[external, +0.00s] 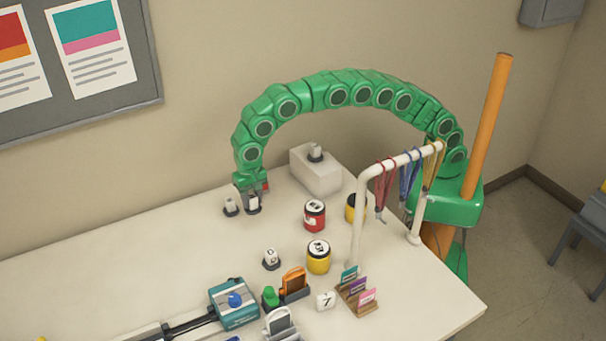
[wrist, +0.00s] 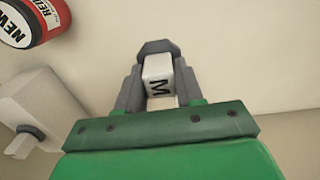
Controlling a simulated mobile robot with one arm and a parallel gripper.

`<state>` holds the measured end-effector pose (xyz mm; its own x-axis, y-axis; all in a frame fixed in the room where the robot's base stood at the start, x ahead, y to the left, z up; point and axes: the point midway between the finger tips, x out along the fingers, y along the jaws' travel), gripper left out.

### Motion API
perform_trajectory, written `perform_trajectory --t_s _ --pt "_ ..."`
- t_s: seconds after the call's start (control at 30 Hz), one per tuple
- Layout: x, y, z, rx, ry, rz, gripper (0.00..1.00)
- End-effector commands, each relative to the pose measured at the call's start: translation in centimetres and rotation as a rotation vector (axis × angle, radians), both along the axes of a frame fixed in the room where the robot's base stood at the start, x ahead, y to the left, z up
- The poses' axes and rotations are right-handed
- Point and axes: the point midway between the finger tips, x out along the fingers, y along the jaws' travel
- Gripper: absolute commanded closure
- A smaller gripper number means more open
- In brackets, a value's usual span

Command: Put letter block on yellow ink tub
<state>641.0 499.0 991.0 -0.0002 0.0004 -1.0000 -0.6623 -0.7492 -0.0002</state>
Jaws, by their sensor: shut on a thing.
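My gripper (external: 252,203) is shut on a white letter block (wrist: 158,75) marked M, with a dark grey base at its far end. It is at the back left of the table; I cannot tell whether the block touches the tabletop. In the external view the held block (external: 253,202) shows small between the fingers. A yellow ink tub (external: 318,259) with a white and black top stands upright at mid-table, to the right of and nearer than my gripper. Another yellow and black tub (external: 350,214) stands farther back, partly hidden by the rack.
A red ink tub (external: 314,217) stands behind the front yellow tub. Small blocks stand beside my gripper (external: 230,205) and at mid-table (external: 271,258). A white box (external: 317,175) is at the back. A white lanyard rack (external: 361,225) stands right of the tubs.

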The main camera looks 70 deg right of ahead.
Motion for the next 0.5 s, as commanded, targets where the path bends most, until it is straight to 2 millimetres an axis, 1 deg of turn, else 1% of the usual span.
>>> perform_trajectory --t_s 0.03,0.3,0.5 --pt "-0.4 -0.3 0.4 0.001 -0.002 0.000 1.00" --pt "-2.6 -2.1 1.5 -0.002 0.001 0.000 1.00" --pt "-3.9 -3.1 2.3 0.002 -0.003 -0.001 1.00"
